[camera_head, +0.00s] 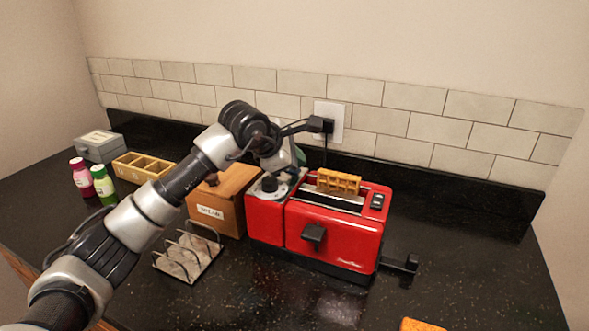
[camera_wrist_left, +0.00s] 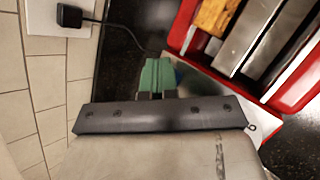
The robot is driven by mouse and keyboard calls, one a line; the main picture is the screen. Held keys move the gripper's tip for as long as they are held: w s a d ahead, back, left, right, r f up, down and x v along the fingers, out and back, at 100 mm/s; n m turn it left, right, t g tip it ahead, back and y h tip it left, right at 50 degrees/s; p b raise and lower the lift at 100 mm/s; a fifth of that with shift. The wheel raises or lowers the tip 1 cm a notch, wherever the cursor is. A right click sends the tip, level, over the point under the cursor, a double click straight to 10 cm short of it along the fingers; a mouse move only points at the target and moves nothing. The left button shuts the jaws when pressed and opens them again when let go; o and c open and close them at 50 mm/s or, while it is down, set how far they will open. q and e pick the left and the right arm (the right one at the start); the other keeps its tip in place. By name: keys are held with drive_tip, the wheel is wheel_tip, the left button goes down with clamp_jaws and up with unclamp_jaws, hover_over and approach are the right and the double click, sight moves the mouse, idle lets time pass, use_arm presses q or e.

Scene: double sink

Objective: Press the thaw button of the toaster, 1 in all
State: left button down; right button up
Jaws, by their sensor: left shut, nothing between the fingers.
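The red toaster (camera_head: 335,235) stands on the dark counter, with a waffle (camera_head: 338,182) sticking up from a slot. It also shows in the left wrist view (camera_wrist_left: 272,92), at the upper right. I cannot make out which control is the thaw button. My left gripper (camera_head: 299,157) is shut and empty, above the back left of the toaster. Its green fingertips (camera_wrist_left: 157,76) show in the left wrist view beside the toaster. My right gripper is not in view.
A wooden box (camera_head: 226,195) and a toast rack (camera_head: 188,255) stand left of the toaster. Two bottles (camera_head: 103,184) are farther left. A cord runs to the wall outlet (camera_head: 330,119) behind. Another waffle (camera_head: 421,325) lies at the bottom. The right counter is clear.

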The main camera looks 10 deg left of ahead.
use_arm(q)
drive_tip(key=shift+f, duration=0.5)
drive_tip(key=shift+r+p, duration=0.35)
drive_tip(key=shift+r, duration=0.5)
drive_tip(key=shift+w+r, duration=0.1)
drive_tip(key=shift+r, duration=0.1)
drive_tip(key=shift+r+p, duration=1.4)
drive_tip(key=shift+r, duration=1.05)
